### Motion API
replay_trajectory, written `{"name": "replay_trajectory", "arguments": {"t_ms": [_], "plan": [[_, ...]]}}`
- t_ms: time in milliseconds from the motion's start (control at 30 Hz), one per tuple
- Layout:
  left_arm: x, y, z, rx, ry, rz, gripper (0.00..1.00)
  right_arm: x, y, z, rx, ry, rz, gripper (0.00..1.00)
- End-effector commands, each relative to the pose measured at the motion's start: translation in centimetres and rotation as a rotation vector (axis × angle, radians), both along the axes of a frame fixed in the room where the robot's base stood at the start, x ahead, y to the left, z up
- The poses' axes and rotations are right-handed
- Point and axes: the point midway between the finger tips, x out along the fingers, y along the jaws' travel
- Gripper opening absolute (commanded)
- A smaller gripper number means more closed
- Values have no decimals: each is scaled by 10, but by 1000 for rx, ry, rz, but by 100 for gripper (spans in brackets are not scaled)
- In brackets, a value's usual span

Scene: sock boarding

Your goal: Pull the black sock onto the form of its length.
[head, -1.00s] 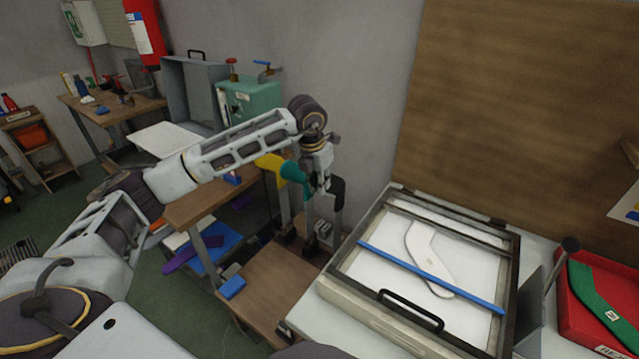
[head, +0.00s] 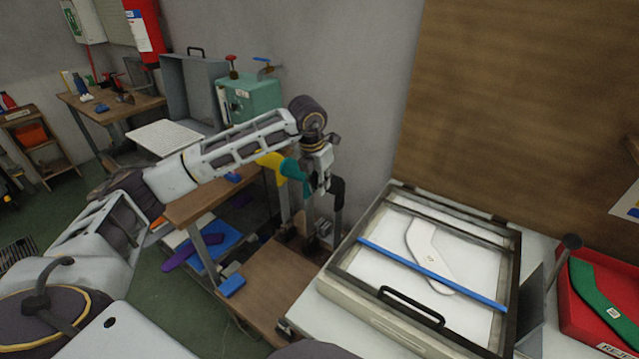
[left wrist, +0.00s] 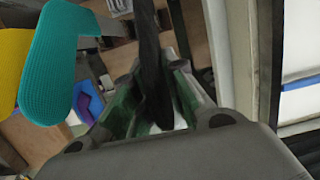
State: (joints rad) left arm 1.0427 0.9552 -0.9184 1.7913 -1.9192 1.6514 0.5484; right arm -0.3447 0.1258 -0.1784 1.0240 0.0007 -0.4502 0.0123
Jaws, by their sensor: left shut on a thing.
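A black sock (head: 337,186) sits at the top of a grey upright form (head: 338,225) in the head view, its lower part dark against the form. My left gripper (head: 321,190) points down just beside it, shut on the black sock. In the left wrist view the sock is a dark band (left wrist: 148,45) running down between my fingers (left wrist: 156,112). How far the sock is over its form is hidden. A teal sock (head: 294,171) and a yellow sock (head: 271,160) stand on forms to the left. My right gripper is out of view.
A red tray (head: 580,330) holds a green sock (head: 600,296). A wall is close behind.

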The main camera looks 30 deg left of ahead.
Motion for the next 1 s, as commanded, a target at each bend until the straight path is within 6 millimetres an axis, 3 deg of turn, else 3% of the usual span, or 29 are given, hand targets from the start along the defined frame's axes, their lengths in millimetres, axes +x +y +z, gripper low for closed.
{"name": "replay_trajectory", "arguments": {"t_ms": [267, 300, 500, 1000], "plan": [[0, 0, -3, 0, 1, 0, 0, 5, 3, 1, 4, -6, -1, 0], [0, 0, -4, 0, 0, 0, 15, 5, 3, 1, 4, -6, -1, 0], [0, 0, -3, 0, 0, 0, 38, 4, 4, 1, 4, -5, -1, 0], [-1, 0, 4, 0, -2, 0, 38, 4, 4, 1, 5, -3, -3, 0]]}}
